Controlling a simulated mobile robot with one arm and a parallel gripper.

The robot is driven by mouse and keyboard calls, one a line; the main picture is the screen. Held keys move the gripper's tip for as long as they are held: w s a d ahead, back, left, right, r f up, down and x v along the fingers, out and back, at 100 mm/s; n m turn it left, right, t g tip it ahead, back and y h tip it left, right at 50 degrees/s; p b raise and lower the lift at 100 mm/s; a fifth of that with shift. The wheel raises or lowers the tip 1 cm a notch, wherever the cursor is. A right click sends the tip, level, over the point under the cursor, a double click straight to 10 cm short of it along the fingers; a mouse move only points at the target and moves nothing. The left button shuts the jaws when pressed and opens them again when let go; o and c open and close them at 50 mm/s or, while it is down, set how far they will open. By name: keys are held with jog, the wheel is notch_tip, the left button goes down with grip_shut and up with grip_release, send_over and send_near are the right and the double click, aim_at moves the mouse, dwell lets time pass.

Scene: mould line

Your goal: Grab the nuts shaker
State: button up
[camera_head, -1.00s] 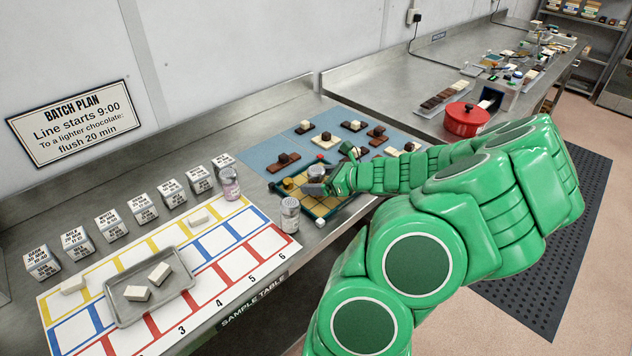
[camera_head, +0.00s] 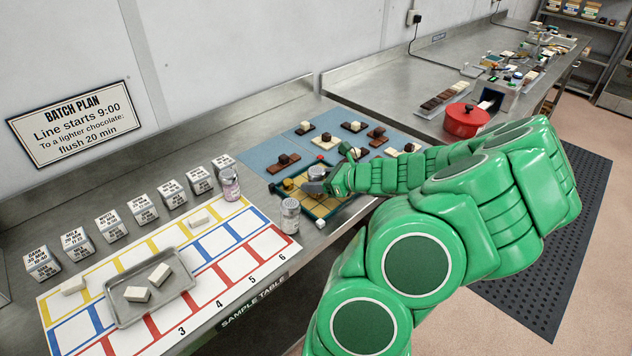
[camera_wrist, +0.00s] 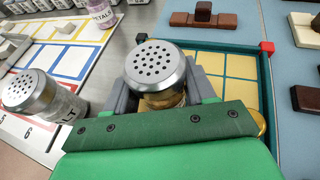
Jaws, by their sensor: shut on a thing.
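A shaker (camera_head: 316,172) with a perforated metal lid stands on the yellow-gridded green board. It also shows in the wrist view (camera_wrist: 156,68), upright, with golden-brown contents just under the lid. Its label is hidden, so I cannot read whether it says nuts. My gripper (camera_head: 318,186) is low over the board with its grey fingers on both sides of this shaker. In the wrist view my gripper (camera_wrist: 160,92) is shut on it, just below the lid. I cannot tell any gap between the shaker's base and the board.
A salt shaker (camera_head: 290,216) stands left of the board, close to my gripper in the wrist view. A petals shaker (camera_head: 229,184) stands farther left. Chocolate pieces (camera_head: 353,126) lie on the blue mat behind. A metal tray (camera_head: 178,291) holds two white blocks. A red pot (camera_head: 464,121) stands right.

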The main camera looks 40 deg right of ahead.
aim_at(322, 172)
jog(key=shift+r, duration=0.4)
notch_tip(322, 172, up, 2)
jog(key=shift+r, duration=0.1)
jog(key=s+a+r, duration=0.8)
jog(key=s+r, duration=0.2)
jog(key=s, duration=0.1)
jog(key=shift+a, duration=0.3)
